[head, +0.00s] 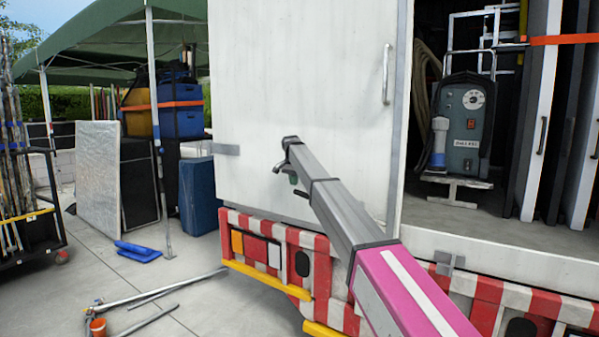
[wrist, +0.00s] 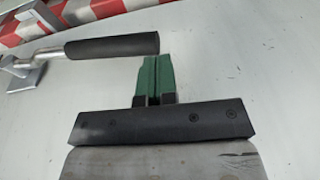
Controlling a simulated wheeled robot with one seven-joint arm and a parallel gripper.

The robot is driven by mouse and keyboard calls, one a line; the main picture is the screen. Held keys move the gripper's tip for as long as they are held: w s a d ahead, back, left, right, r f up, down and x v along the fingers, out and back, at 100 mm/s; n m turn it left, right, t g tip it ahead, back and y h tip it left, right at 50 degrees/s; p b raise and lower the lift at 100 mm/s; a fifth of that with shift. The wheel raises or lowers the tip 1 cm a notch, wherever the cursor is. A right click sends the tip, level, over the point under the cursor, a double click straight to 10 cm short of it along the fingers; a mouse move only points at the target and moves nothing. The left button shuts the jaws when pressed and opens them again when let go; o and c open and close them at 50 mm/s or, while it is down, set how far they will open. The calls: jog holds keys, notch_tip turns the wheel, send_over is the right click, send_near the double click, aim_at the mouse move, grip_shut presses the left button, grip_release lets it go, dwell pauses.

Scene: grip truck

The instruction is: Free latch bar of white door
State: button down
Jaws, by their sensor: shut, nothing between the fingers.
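The white door (head: 300,80) stands at the truck's rear, left of the open cargo bay, and fills most of the wrist view (wrist: 260,100). The latch bar (wrist: 110,47) shows in the wrist view as a black sleeve on a bent metal rod, running left to a metal bracket (wrist: 25,68). My gripper (wrist: 157,60) has green fingers, shut and empty. Their tips are close to the sleeve's right end; I cannot tell whether they touch. In the head view my gripper (head: 293,178) is in front of the lower door, partly hidden by my arm.
A grab handle (head: 386,75) is on the door's right side. The red-and-white bumper (head: 485,300) runs below. A grey machine (head: 465,125) stands in the cargo bay. Metal poles (head: 165,288) and a blue object (head: 138,251) lie on the ground at left.

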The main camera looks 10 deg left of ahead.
aim_at(293, 190)
jog(key=shift+a+f, duration=0.25)
jog(key=shift+f, duration=0.75)
jog(key=shift+a+f, duration=0.1)
jog(key=shift+f, duration=0.6)
jog(key=shift+s, duration=0.1)
jog(key=shift+r, duration=0.35)
notch_tip(293, 190, up, 15)
jog(key=s+a, duration=0.1)
jog(key=s, duration=0.1)
jog(key=shift+f, duration=0.2)
jog(key=shift+s, duration=0.1)
